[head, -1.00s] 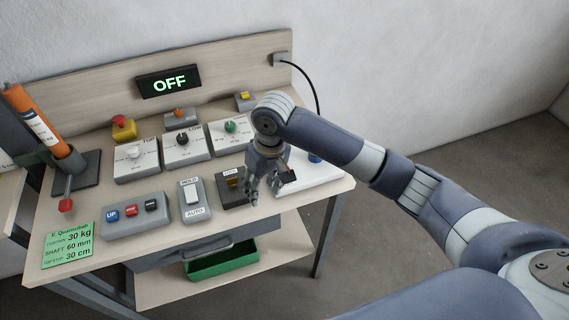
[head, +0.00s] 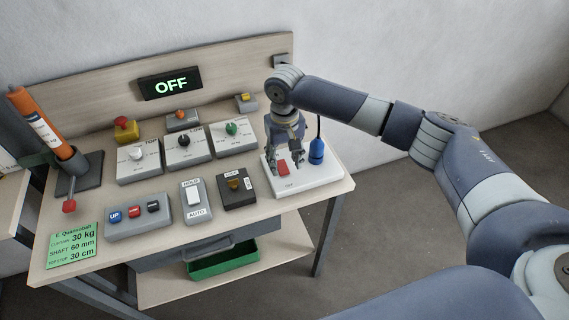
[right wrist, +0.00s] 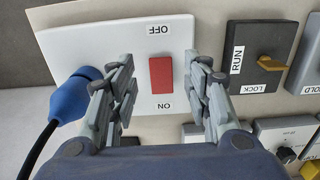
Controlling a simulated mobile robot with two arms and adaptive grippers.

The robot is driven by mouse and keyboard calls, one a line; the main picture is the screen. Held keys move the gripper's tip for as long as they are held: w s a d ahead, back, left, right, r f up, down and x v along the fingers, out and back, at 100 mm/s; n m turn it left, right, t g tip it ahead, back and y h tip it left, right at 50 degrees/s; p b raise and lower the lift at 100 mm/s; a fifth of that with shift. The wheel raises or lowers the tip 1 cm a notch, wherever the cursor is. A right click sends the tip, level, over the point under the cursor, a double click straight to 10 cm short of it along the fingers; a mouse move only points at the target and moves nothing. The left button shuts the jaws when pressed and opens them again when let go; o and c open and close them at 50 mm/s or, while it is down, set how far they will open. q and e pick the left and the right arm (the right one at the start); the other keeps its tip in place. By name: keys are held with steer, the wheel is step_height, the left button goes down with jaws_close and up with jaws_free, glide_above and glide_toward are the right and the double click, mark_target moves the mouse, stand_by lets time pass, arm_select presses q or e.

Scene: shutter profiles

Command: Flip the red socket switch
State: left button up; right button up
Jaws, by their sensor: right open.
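The red socket switch (head: 283,168) sits on a white socket plate (head: 318,180) at the right end of the table. In the right wrist view the red rocker (right wrist: 161,75) lies between labels OFF and ON. My right gripper (head: 286,170) is open over the switch; in the right wrist view its two fingers (right wrist: 160,85) stand on either side of the rocker, apart from it. I cannot tell its exact height above the plate. A blue plug (head: 317,150) with a black cable is in the socket, beside the fingers. The display (head: 170,83) reads OFF. My left gripper is not in view.
A black RUN/LOCK key switch (head: 235,188) and a HOLD/AUTO switch (head: 194,200) stand left of the socket plate. Dial boxes (head: 190,150) and a red mushroom button (head: 121,121) are farther back. A green bin (head: 222,260) sits below the tabletop.

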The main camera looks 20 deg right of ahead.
mark_target(284, 172)
steer(key=shift+f, duration=1.6)
steer(key=shift+c, duration=0.2)
steer(key=c, duration=1)
